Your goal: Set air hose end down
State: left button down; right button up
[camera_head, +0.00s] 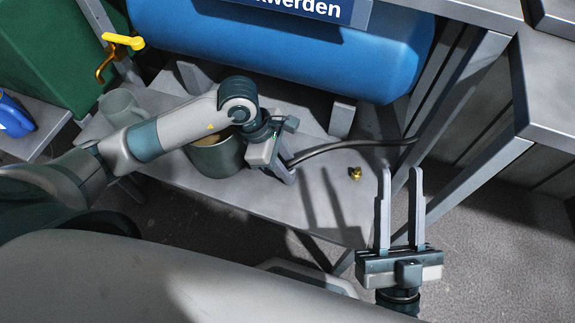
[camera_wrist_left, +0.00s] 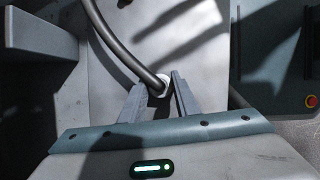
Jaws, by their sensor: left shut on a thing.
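The dark air hose (camera_head: 350,144) runs from my left gripper to the right, towards the table leg in the head view. My left gripper (camera_head: 289,172) is shut on the hose end, low over the grey shelf (camera_head: 235,192). In the left wrist view the hose (camera_wrist_left: 125,55) curves down to a pale end piece (camera_wrist_left: 163,83) between the fingertips (camera_wrist_left: 160,88). I cannot tell whether the end touches the shelf. My right gripper (camera_head: 402,172) is open and empty at the right, with its two fingers apart and pointing up in the picture.
A small brass fitting (camera_head: 355,173) lies on the shelf right of my left gripper. A dark grey pot (camera_head: 217,156) stands beside my left wrist. A blue tank (camera_head: 285,45) is above the shelf's back. Grey metal legs (camera_head: 465,180) stand at the right.

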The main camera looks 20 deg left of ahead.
pick_arm(q)
jog(key=shift+s+a+f, duration=0.1)
jog(key=shift+f, duration=0.35)
pick_arm(e)
jog(key=shift+d+r, duration=0.2)
jog(key=shift+r, duration=0.1)
pick_arm(q)
jog(key=shift+f+b, duration=0.2)
jog(key=shift+b, duration=0.1)
pick_arm(e)
jog(key=shift+d+r+t, duration=0.1)
jog(key=shift+r+t, duration=0.05)
jog(key=shift+t, duration=0.35)
pick_arm(q)
jog(key=shift+s, duration=0.1)
jog(key=c, duration=1.4)
grip_release()
jog(key=shift+o, duration=0.2)
pick_arm(e)
jog(key=shift+r, duration=0.3)
pick_arm(q)
jog(key=shift+w+r, duration=0.15)
jog(key=shift+w, duration=0.05)
pick_arm(e)
jog(key=shift+s+f, duration=0.1)
jog(key=shift+f, duration=0.2)
pick_arm(q)
jog(key=shift+r, duration=0.1)
